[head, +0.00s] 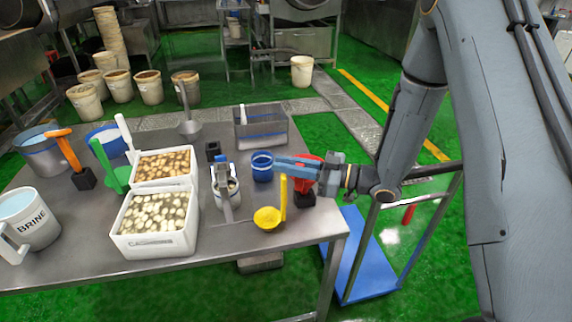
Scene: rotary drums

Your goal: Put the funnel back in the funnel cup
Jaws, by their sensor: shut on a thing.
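My gripper (281,164) reaches in from the right over the table, its two long blue-grey fingers pointing left. The fingertips are closed at the right edge of a blue, round-rimmed piece (262,168) with a pale band, which looks like the funnel. Its lower part is small in view, and I cannot tell whether it is clear of the tabletop. I cannot make out the funnel cup apart from it.
A yellow scoop (268,218) with an upright handle stands close in front. A metal pot (228,190) is to the left, beside white tubs (152,242). A metal bin (262,133) stands behind. The table's right edge (340,225) is near my gripper.

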